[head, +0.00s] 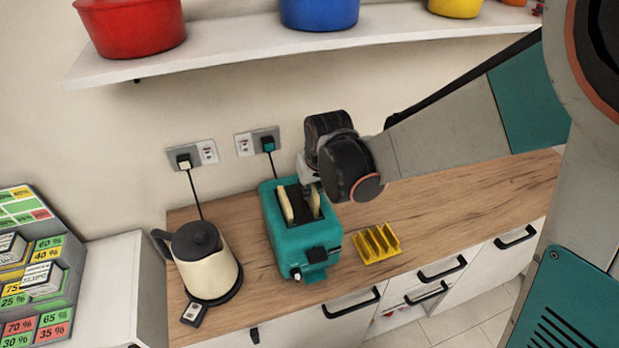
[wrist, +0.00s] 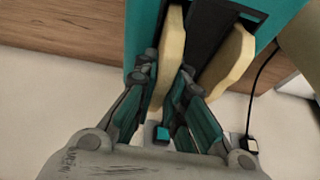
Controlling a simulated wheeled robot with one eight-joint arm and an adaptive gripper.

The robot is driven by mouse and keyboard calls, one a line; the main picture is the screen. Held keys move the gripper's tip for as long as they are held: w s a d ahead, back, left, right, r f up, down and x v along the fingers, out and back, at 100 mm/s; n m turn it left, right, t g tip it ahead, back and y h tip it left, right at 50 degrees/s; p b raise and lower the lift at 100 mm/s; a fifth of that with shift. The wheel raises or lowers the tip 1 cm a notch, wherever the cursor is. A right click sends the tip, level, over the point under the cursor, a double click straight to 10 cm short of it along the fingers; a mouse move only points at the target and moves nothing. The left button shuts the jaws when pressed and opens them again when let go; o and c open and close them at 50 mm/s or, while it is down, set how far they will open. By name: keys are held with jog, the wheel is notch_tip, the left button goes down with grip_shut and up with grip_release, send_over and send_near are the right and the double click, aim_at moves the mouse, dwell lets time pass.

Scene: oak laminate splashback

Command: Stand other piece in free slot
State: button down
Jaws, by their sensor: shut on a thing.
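The teal toaster (head: 302,240) stands on the wooden counter with a bread slice in each of its two slots. In the head view the left slice (head: 286,206) sticks up from its slot. The right slice (head: 315,201) is under my gripper (head: 309,182), partly covered by it. In the wrist view my gripper (wrist: 165,88) is shut on one slice (wrist: 172,50), its fingers on either side of it. The other slice (wrist: 230,60) is outside the fingers. I cannot tell whether the held slice is lifted at all. The yellow rack (head: 377,246) is empty, right of the toaster.
A cream kettle (head: 207,265) stands left of the toaster. Wall sockets (head: 257,141) with plugs and cords are behind. A shelf (head: 230,52) with a red pot (head: 135,27) and blue pot (head: 319,10) hangs above. The counter (head: 465,205) right of the rack is clear.

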jog(key=shift+f+b, duration=0.65)
jog(key=shift+f, duration=0.2)
jog(key=shift+s+f, duration=0.15)
jog(key=shift+s+d+f, duration=0.1)
jog(key=shift+s, duration=0.05)
jog(key=c, duration=1.6)
grip_release()
jog(key=shift+w+f, duration=0.15)
jog(key=shift+w, duration=0.1)
jog(key=shift+r, duration=0.3)
jog(key=shift+r+p, duration=2.35)
jog(key=shift+r, duration=1.1)
